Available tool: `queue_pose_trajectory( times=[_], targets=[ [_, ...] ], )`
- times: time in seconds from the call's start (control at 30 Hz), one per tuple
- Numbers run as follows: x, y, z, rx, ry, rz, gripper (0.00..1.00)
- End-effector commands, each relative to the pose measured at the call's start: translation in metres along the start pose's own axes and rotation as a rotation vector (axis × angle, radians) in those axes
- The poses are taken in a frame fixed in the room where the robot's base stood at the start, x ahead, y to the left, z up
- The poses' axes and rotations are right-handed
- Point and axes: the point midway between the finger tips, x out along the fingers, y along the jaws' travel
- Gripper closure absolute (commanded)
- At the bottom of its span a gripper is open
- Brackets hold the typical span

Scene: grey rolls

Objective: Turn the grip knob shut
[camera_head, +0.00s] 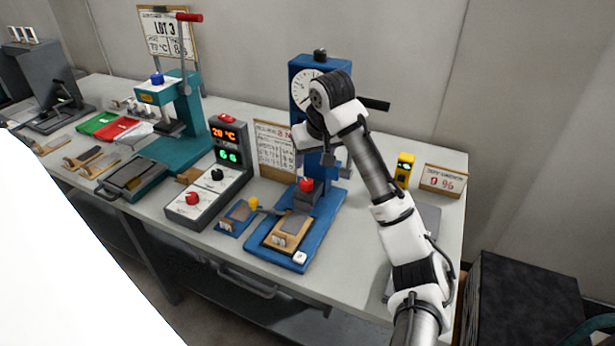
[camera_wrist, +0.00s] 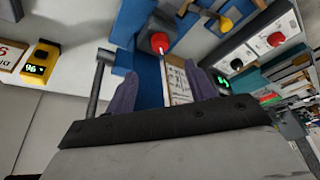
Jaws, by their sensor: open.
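A red knob (camera_head: 307,185), which looks like the grip knob, sits on a grey block low on the blue test stand (camera_head: 299,92). In the wrist view the red knob (camera_wrist: 159,42) has a white mark on it and lies ahead of the fingers, near the top centre. My gripper (camera_wrist: 161,73) is open, with two purple-grey fingers apart and nothing between them. The knob is beyond the fingertips, not touched. In the head view my arm's wrist hangs in front of the stand's column, above the knob, and the fingers are hard to make out.
A control box (camera_head: 212,185) with red and black knobs stands left of the stand. A yellow knob (camera_head: 253,202) is on a small blue block between them. A dark bar (camera_head: 376,104) juts right from the stand. A yellow gauge (camera_head: 404,169) and sign (camera_head: 442,181) stand at right.

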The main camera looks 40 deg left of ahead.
Motion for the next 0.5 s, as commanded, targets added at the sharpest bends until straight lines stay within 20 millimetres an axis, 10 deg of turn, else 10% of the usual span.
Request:
queue_pose_trajectory(
  times=[0.5],
  targets=[
    [0.098, 0.0, -0.001, 0.002, 0.001, -0.001, 0.46]
  ],
)
